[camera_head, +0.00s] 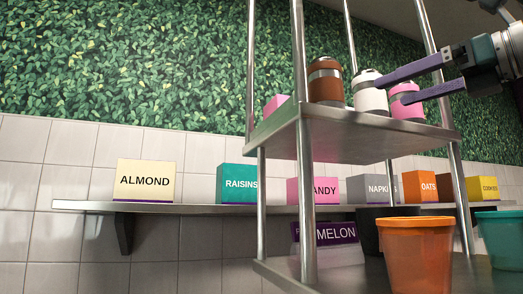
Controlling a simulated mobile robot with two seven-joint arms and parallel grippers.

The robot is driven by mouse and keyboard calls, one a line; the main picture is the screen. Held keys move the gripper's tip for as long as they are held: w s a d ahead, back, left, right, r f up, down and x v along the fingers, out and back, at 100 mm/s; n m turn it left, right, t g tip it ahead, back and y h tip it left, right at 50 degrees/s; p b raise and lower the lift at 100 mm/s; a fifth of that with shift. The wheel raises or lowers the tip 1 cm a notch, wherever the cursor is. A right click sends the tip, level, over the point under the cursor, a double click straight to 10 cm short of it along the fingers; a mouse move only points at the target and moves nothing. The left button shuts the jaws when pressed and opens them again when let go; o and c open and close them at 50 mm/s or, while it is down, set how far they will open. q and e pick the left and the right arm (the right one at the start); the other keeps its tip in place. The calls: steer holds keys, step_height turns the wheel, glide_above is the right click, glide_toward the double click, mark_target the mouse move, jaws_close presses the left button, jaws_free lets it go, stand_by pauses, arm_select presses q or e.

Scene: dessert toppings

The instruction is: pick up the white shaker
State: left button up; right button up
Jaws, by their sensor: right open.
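The white shaker (369,97) stands upright on the upper metal shelf, between a brown shaker (326,86) on its left and a pink shaker (406,107) on its right. My right gripper (390,90) reaches in from the upper right with its two purple fingers spread apart. The tip of the upper finger overlaps the white shaker's right side in the picture. The lower finger's tip lies in front of the pink shaker. I cannot tell whether either finger touches a shaker. My left gripper is not in view.
Metal posts (301,180) hold the upper shelf (350,128). A pink box (275,104) sits at its left end. A wall shelf (160,207) behind carries labelled boxes. An orange bucket (416,255) and a teal bucket (501,240) stand below.

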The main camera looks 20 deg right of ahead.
mark_target(384, 98)
steer(key=w+p, duration=0.3)
steer(key=shift+w+a+r+h, duration=0.15)
steer(key=shift+a+r+h, duration=0.1)
steer(key=shift+h, duration=0.15)
steer(key=shift+w+a+f+p, duration=0.15)
steer(key=shift+w+f+p, duration=0.05)
steer(key=shift+w+p, duration=0.35)
steer(key=p+x, duration=0.4)
steer(key=p, duration=0.1)
steer(key=shift+w+a, duration=0.25)
steer(key=shift+a, duration=0.1)
steer(key=shift+w+a+f, duration=0.1)
steer(key=shift+w+f, duration=0.05)
steer(key=shift+w, duration=0.15)
steer(key=c, duration=1.5)
